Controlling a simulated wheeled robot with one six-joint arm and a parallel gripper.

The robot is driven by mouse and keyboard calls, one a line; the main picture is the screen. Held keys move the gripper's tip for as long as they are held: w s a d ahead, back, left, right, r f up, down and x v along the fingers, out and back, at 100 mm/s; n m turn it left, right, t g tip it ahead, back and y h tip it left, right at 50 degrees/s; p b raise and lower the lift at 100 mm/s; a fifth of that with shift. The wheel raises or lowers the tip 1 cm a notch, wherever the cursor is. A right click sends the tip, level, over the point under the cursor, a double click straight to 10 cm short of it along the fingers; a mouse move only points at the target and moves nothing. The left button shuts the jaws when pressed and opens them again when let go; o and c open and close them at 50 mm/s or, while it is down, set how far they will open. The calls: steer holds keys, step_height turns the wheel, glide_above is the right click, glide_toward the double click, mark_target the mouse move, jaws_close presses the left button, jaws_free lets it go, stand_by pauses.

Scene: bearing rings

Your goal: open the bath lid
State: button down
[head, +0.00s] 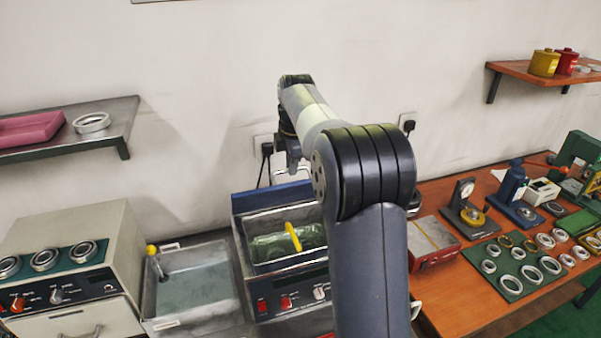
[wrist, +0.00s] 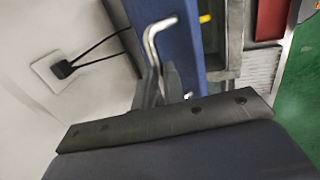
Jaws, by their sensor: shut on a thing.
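The bath (head: 288,245) is a blue and grey box with knobs on its front, left of my arm. Its basin is uncovered and shows greenish contents and a yellow handle-like piece (head: 293,236). The blue bath lid (head: 270,197) stands raised along the back edge; it also shows in the wrist view (wrist: 180,45). A bent metal lid handle (wrist: 152,35) runs down between the fingers. My gripper (head: 293,165) is behind the bath near the wall, shut on the lid handle. The fingers also show in the wrist view (wrist: 160,85); the exact grip is partly hidden.
A sink-like tray (head: 192,285) and a control box (head: 75,265) stand left of the bath. A red box (head: 432,243), gauges and several rings on a green mat (head: 512,284) lie on the right. The wall with sockets (head: 262,143) is close behind my gripper.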

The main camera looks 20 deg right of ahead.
steer(key=w, duration=0.8)
steer(key=shift+w+r, duration=0.25)
steer(key=shift+r, duration=0.1)
stand_by(0.3)
steer(key=c, duration=1.9)
jaws_free()
steer(key=shift+o, duration=0.7)
steer(key=shift+w+f, duration=0.1)
steer(key=shift+w, duration=0.2)
steer(key=shift+o, duration=0.9)
steer(key=shift+w, duration=0.1)
steer(key=shift+o, duration=0.5)
steer(key=shift+r, duration=0.25)
steer(key=shift+s+r, duration=0.1)
steer(key=shift+s, duration=0.1)
